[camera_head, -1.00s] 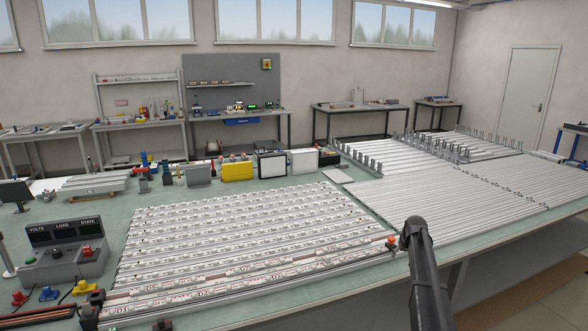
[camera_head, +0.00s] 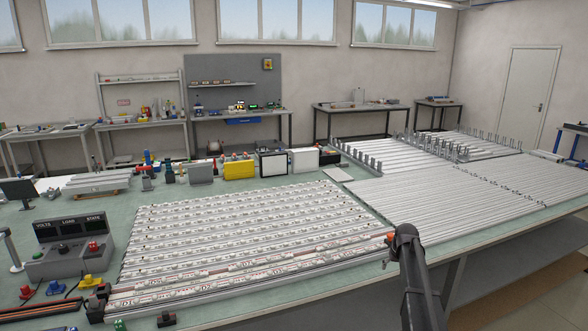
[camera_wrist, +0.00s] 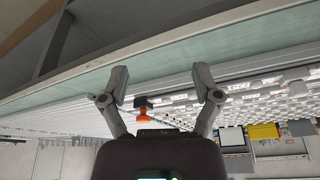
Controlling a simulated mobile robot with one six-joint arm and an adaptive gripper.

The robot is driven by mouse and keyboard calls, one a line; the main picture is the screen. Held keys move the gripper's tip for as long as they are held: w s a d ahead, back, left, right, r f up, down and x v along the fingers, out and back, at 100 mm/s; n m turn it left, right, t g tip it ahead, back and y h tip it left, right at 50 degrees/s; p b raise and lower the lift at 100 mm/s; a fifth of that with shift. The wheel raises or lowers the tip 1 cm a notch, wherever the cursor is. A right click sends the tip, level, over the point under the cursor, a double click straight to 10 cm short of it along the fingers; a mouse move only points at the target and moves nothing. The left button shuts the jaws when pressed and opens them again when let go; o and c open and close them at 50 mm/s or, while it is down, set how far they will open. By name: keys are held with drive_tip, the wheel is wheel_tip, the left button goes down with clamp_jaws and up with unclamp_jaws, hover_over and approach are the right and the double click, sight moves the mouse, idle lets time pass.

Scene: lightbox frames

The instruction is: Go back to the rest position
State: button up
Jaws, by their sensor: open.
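My gripper (camera_wrist: 162,86) shows in the wrist view with its two fingers spread wide apart. Nothing is held between them. In the head view my dark arm rises at the lower right in front of the bench edge, and my fingers cannot be made out there. The orange fitting (camera_head: 390,236) shows just beside the top of my arm, at the right corner of the panel of white strips (camera_head: 250,232).
The long green bench (camera_head: 195,195) fills the middle. Grey rail racks (camera_head: 440,195) cover its right side. A meter box (camera_head: 70,258) with several coloured parts stands at the left. A yellow case (camera_head: 239,170) is among boxes at the back. Floor is clear at the lower right.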

drive_tip(key=s+a+g, duration=0.1)
drive_tip(key=s+a, duration=0.5)
drive_tip(key=s, duration=0.5)
drive_tip(key=s+a+g, duration=0.1)
drive_tip(key=s+a, duration=0.6)
drive_tip(key=s, duration=0.5)
drive_tip(key=s+a+f+g, duration=0.1)
drive_tip(key=s+a, duration=0.5)
drive_tip(key=s, duration=0.6)
drive_tip(key=shift+a+g, duration=0.15)
drive_tip(key=shift+g, duration=0.25)
drive_tip(key=c, duration=0.3)
drive_tip(key=shift+a, duration=0.1)
drive_tip(key=shift+c, duration=0.2)
